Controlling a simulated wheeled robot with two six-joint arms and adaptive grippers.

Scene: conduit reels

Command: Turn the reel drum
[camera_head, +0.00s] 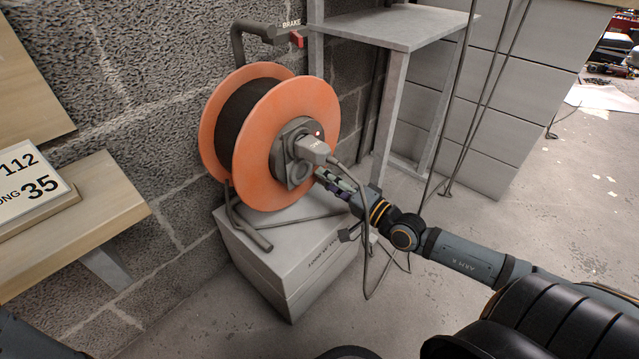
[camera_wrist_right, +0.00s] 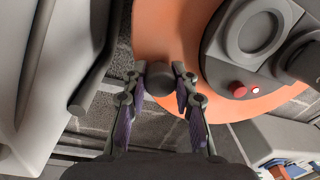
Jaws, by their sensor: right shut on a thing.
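The reel drum (camera_head: 258,155) has two orange flanges with dark cable wound between them. It stands on a grey box beside the block wall. A grey hub (camera_head: 290,140) with a plug and cord (camera_head: 316,150) sits on its near face. My right gripper (camera_head: 325,176) is at the lower right edge of the near flange. In the right wrist view, its fingers (camera_wrist_right: 160,72) are closed around a dark grey round knob (camera_wrist_right: 158,80) in front of the orange flange (camera_wrist_right: 165,30). In the head view, the gripper hides the knob. My left gripper is out of view.
A red-tipped lever marked BRAKE (camera_head: 296,40) is above the drum. The grey box (camera_head: 290,265) is below it. A grey shelf stand (camera_head: 400,28) is behind right. A wooden ledge with a number sign (camera_head: 35,190) is at left. Loose cord hangs near my right wrist.

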